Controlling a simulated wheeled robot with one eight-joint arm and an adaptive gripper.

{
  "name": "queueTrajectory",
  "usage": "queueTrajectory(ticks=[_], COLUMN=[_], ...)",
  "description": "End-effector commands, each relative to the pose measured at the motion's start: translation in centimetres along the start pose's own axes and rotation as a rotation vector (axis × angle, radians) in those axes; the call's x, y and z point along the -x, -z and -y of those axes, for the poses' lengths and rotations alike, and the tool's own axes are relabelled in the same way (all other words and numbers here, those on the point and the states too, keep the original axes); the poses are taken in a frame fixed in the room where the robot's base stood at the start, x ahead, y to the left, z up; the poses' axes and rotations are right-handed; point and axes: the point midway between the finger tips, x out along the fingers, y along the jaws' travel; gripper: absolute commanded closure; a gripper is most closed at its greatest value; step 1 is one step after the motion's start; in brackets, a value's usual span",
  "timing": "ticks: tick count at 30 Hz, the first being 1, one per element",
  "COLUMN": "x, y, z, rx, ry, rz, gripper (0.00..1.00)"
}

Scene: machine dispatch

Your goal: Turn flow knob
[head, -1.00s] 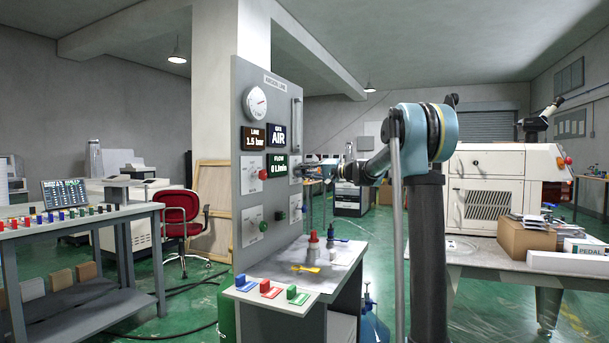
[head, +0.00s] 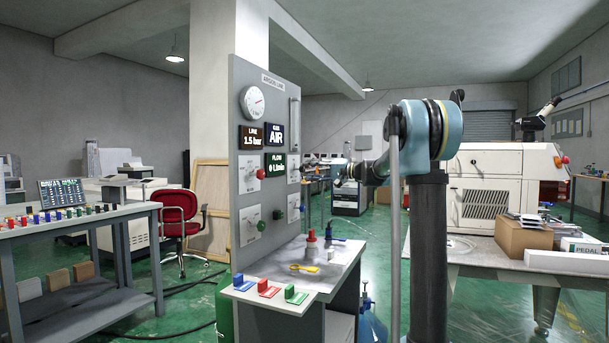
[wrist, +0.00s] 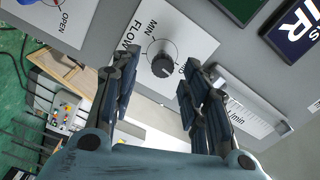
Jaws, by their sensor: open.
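The black flow knob (wrist: 162,66) sits on a white plate marked FLOW and MIN in the wrist view. Its white pointer line is visible. My gripper (wrist: 158,58) is open, with one finger to each side of the knob in the picture. I cannot tell whether either finger touches it. In the head view my gripper (head: 309,165) is at the right side of the grey panel (head: 241,110), by the upper right plate. The knob is too small to make out there. The green FLOW display (head: 275,164) reads 0 L/min.
A red knob (head: 261,173) and green knob (head: 261,225) are on the panel's left plates. A flowmeter tube (wrist: 243,104) is beside the flow plate. A small bench (head: 275,265) below holds a red-capped bottle (head: 311,248) and a yellow item (head: 304,267).

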Motion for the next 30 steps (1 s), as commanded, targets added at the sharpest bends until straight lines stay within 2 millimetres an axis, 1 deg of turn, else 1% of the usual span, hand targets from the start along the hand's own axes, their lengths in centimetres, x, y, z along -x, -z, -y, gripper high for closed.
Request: queueTrajectory(ticks=[1,6,9,12,17,26,29,30], x=[1.2,4.3,5.8,6.8,7.6,7.7,7.7,7.7], y=[0.0,0.1,0.1,0.1,0.0,0.0,-0.4,-0.9], z=[0.0,-0.1,-0.1,-0.1,-0.1,-0.1,-0.2,-0.4], rx=[0.000,0.000,0.000,0.000,-0.001,0.000,0.000,0.000], ry=[-0.001,-0.002,-0.002,-0.001,-0.001,-0.001,-0.014,-0.028], rz=[-0.003,-0.002,-0.003,-0.001,0.000,0.001,0.003,0.005], gripper=[0.58,0.58,0.58,0.58,0.58,0.58,0.58,0.58])
